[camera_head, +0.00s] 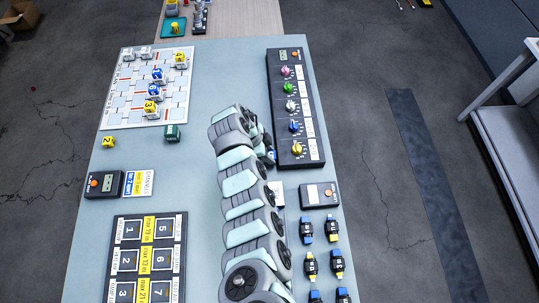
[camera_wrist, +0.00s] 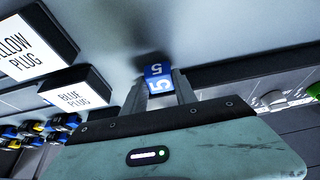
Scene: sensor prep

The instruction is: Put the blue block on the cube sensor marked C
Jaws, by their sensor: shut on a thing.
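My gripper (camera_wrist: 160,88) is shut on a blue block (camera_wrist: 157,71) marked 5, which has blue and white faces; it sits between the two fingers in the wrist view. In the head view my arm reaches up the table, and a bit of blue (camera_head: 271,155) shows at its end, left of the black knob panel; the rest of the gripper is hidden. Several small black devices with blue or yellow parts (camera_head: 306,230) stand at the lower right. Their letters are too small to read surely, and I cannot make out a C.
The black knob panel (camera_head: 297,110) stands along the right edge. A white board (camera_head: 125,105) with several numbered cubes is at upper left. A number panel (camera_head: 145,262) lies at lower left. In the wrist view a black box labelled BLUE PLUG (camera_wrist: 77,95) is at left.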

